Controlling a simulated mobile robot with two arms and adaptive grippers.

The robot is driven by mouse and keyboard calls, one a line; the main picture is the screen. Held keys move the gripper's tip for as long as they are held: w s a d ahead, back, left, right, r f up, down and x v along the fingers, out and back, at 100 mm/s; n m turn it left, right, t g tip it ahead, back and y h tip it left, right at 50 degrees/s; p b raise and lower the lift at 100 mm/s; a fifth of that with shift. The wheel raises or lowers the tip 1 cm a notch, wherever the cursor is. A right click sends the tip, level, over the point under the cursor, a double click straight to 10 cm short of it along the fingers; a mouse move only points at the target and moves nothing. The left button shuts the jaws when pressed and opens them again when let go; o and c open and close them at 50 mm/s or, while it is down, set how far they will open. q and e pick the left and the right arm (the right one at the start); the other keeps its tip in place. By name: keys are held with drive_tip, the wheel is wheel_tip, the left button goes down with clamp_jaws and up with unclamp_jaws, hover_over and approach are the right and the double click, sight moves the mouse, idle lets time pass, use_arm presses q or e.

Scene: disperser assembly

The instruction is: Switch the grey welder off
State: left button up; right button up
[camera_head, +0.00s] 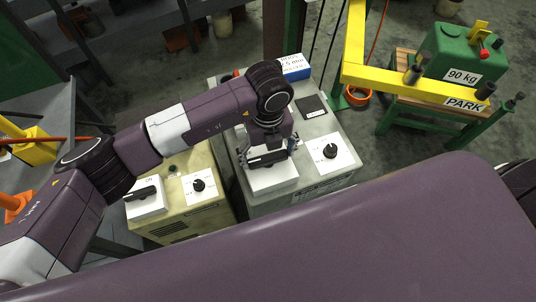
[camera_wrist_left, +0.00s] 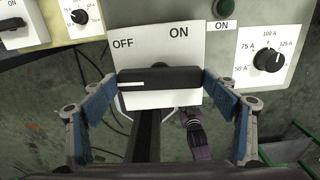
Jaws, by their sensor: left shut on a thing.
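The grey welder (camera_head: 322,183) stands in the middle of the head view. Its white switch plate (camera_wrist_left: 160,47) is marked OFF and ON in the left wrist view. The black switch handle (camera_wrist_left: 160,79) lies level across the plate, with its white mark at the left end, below the OFF label. My left gripper (camera_head: 268,158) is over this plate in the head view. In the left wrist view, its blue-padded fingers are at both ends of the handle, shut on it. My right gripper is not in view.
The grey welder also has an amperage knob (camera_wrist_left: 268,58) and a green lamp (camera_wrist_left: 223,8). A yellowish welder (camera_head: 190,222) with its own switch (camera_head: 145,195) stands close on the left. A yellow frame (camera_head: 400,86) and a green 90 kg weight (camera_head: 462,55) are at the right.

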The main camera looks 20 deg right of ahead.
sight(268, 157)
use_arm(q)
drive_tip(key=shift+n, duration=0.4)
drive_tip(key=o, duration=1.2)
drive_tip(key=shift+c, duration=0.2)
drive_tip(key=shift+r, duration=0.1)
wheel_tip(268, 157, up, 12)
